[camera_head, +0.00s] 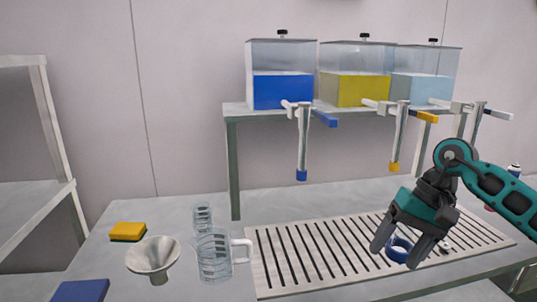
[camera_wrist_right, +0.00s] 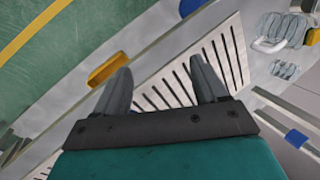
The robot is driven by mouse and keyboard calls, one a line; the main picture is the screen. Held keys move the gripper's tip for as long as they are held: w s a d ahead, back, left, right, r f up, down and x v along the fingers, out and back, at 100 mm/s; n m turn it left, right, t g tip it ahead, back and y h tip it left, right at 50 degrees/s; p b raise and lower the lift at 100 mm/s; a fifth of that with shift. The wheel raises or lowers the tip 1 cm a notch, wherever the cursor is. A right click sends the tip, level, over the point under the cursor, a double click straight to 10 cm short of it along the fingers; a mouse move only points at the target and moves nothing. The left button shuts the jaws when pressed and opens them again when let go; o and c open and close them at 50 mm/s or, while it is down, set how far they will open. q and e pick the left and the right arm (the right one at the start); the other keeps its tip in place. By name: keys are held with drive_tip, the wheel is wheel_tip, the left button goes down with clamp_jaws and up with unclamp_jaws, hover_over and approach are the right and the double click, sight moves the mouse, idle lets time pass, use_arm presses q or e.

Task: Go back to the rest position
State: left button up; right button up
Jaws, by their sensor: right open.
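My right gripper (camera_head: 397,256) is at the right over the slotted drain grate (camera_head: 285,262), fingers pointing down and apart. In the right wrist view its two grey fingers (camera_wrist_right: 160,70) are spread with nothing held between them. A blue ring-shaped object (camera_head: 399,249) shows between the fingers in the head view, at or near the grate. I cannot tell its exact height or whether a finger touches it. Part of the grate behind the gripper is hidden. My left gripper is not in view.
Tanks of blue (camera_head: 282,92), yellow (camera_head: 352,90) and pale blue (camera_head: 420,88) liquid stand on a raised shelf, with taps hanging over the grate. A glass jug (camera_head: 213,256), funnel (camera_head: 153,256), sponge (camera_head: 128,232) and blue block (camera_head: 81,291) occupy the left of the table.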

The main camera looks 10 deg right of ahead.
drive_tip(key=s+a+f+m+t+y, duration=0.15)
drive_tip(key=a+m+t+y, duration=0.25)
drive_tip(key=a+m+y, duration=0.55)
drive_tip(key=s+a+f+m+t+y, duration=0.15)
drive_tip(key=a+m+t+y, duration=0.35)
drive_tip(key=a+m, duration=0.95)
drive_tip(key=s+d+f+m+t+h, duration=0.2)
drive_tip(key=d+f+m+t+h, duration=0.3)
drive_tip(key=m, duration=1)
drive_tip(key=s+d+f+m+t+h, duration=0.15)
drive_tip(key=d+f+m+h, duration=0.5)
drive_tip(key=m, duration=0.85)
drive_tip(key=s+d+f+m+g+h, duration=0.1)
drive_tip(key=s+f+m+g+h, duration=0.3)
drive_tip(key=s+f+m, duration=0.6)
wheel_tip(320, 180, down, 4)
drive_tip(key=shift+s+d+r+m+g+h, duration=0.25)
drive_tip(key=shift+s+m+g+h, duration=0.15)
drive_tip(key=shift+m+h, duration=0.5)
